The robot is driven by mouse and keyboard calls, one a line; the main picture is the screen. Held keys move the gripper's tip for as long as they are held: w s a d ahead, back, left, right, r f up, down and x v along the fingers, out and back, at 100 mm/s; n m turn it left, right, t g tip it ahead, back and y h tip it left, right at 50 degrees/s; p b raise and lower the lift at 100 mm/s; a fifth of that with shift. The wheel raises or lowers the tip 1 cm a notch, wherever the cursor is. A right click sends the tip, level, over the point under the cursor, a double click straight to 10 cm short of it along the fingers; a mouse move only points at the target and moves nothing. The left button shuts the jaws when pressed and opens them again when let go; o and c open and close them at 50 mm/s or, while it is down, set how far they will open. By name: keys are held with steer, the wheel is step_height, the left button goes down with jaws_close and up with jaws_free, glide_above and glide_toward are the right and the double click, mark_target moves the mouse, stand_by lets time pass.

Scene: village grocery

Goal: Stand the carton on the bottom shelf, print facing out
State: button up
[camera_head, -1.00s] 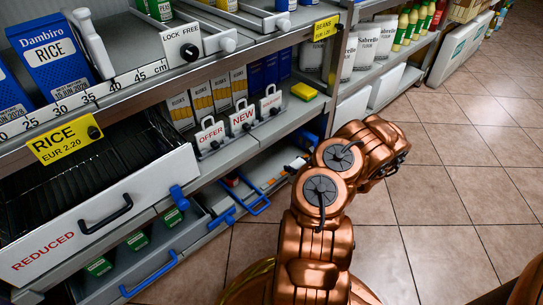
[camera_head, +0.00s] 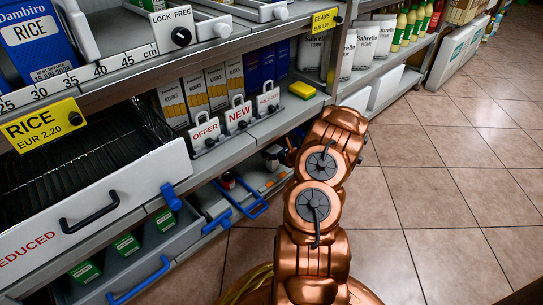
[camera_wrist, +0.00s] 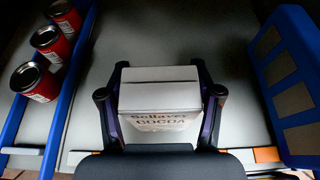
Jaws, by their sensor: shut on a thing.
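In the wrist view a pale carton (camera_wrist: 158,121) printed "Sollaver COCOA" sits between the two dark fingers of my gripper (camera_wrist: 159,72). The gripper is shut on its sides. The printed face is towards the wrist camera, and the top looks plain. The carton is over the grey bottom shelf (camera_wrist: 232,70); whether it touches the shelf I cannot tell.
Several red cans (camera_wrist: 46,82) stand in a blue-edged rack left of the carton. A blue compartmented frame (camera_wrist: 285,75) stands to the right. An open REDUCED drawer (camera_head: 90,215) and blue-handled drawers (camera_head: 140,281) jut out at left. The tiled floor at right is clear.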

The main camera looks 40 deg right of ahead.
steer(key=shift+f, duration=0.3)
steer(key=o, duration=1.4)
steer(key=shift+s+r, duration=0.2)
steer(key=shift+r, duration=0.1)
steer(key=p+v, duration=0.4)
steer(key=v, duration=0.7)
steer(key=shift+s+p, duration=0.3)
